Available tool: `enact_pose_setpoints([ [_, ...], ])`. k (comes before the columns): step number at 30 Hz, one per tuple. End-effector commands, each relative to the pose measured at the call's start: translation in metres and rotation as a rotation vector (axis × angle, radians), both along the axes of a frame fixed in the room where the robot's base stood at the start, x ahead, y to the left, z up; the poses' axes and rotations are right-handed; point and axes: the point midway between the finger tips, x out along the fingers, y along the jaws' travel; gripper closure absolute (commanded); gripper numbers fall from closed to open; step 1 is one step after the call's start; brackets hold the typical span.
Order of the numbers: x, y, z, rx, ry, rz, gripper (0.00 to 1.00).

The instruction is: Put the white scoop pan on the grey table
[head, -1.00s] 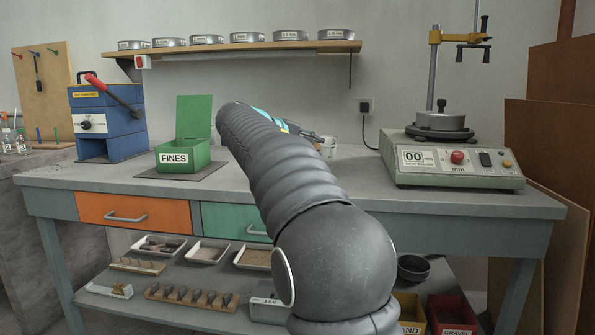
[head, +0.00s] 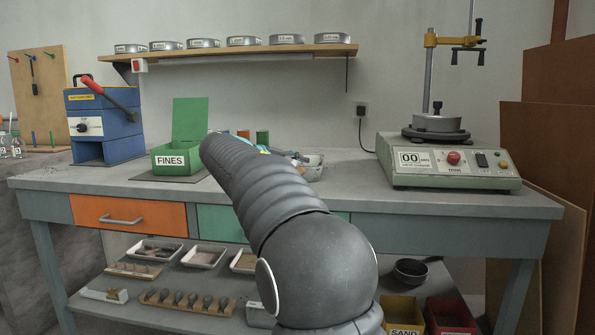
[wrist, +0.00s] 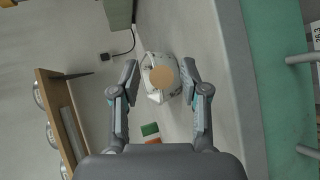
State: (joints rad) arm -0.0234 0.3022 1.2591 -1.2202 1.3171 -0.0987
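The white scoop pan (head: 312,168) is at the back middle of the grey table (head: 370,205), partly hidden by my arm in the head view. In the wrist view the pan (wrist: 153,95) lies ahead between my fingers, with a round tan patch facing the camera. My gripper (wrist: 160,82) has its two fingers spread, one on each side of the pan, with a gap showing at the left finger. I cannot tell whether either finger touches it. In the head view my gripper (head: 298,157) is small and mostly behind my arm.
Small orange (head: 243,134) and green (head: 262,137) containers stand just behind my gripper. A green FINES box (head: 175,160) is left, a sieve shaker (head: 450,160) right. Bare tabletop lies between the pan and the shaker. A shelf of sieves (head: 240,51) hangs above.

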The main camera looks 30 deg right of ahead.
Motion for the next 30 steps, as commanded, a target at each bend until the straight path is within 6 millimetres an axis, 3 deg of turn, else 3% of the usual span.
enact_pose_setpoints([
  [11,-0.001,0.005,0.003,0.000,0.000,0.001,0.51],
  [24,-0.022,0.076,0.029,0.000,-0.001,0.004,0.51],
  [30,-0.030,0.100,0.037,0.000,-0.001,0.002,0.51],
])
